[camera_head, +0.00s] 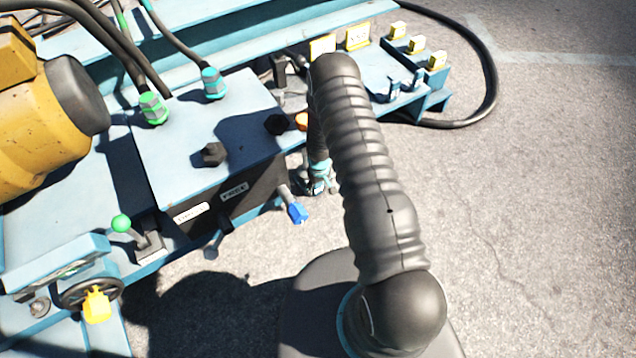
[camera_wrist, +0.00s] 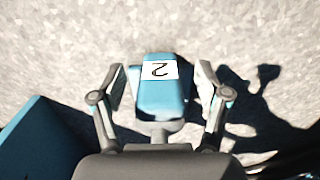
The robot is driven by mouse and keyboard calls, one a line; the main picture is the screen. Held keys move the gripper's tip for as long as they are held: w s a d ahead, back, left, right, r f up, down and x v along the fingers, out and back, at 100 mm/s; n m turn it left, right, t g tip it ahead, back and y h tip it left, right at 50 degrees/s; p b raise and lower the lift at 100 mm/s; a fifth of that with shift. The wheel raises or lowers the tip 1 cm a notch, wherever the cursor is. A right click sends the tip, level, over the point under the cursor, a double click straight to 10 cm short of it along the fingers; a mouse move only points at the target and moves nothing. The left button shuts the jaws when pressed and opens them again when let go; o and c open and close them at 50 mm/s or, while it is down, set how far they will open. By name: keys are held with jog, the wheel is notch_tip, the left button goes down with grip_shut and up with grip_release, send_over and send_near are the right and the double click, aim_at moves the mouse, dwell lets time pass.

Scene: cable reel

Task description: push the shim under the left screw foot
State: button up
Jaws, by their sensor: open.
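My gripper (camera_wrist: 160,73) is open in the wrist view, with one finger on each side of a blue block (camera_wrist: 158,100). The block has a white label marked 2, and a grey stem shows below it. Gaps show between the block and both fingers. I cannot tell whether this block is the shim or a handle. In the head view my gripper (camera_head: 318,182) is small and partly behind my arm, just right of the machine's dark front panel. I cannot make out a shim or the left screw foot in the head view.
The pale blue machine frame (camera_head: 60,262) fills the left. A lever with a blue end (camera_head: 298,213) and a dark lever (camera_head: 212,248) stick out of its front. Yellow blocks (camera_head: 416,44) stand at the back right. A black cable (camera_head: 491,82) loops there. The ground at right is clear.

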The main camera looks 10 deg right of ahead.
jog(key=shift+f, duration=0.3)
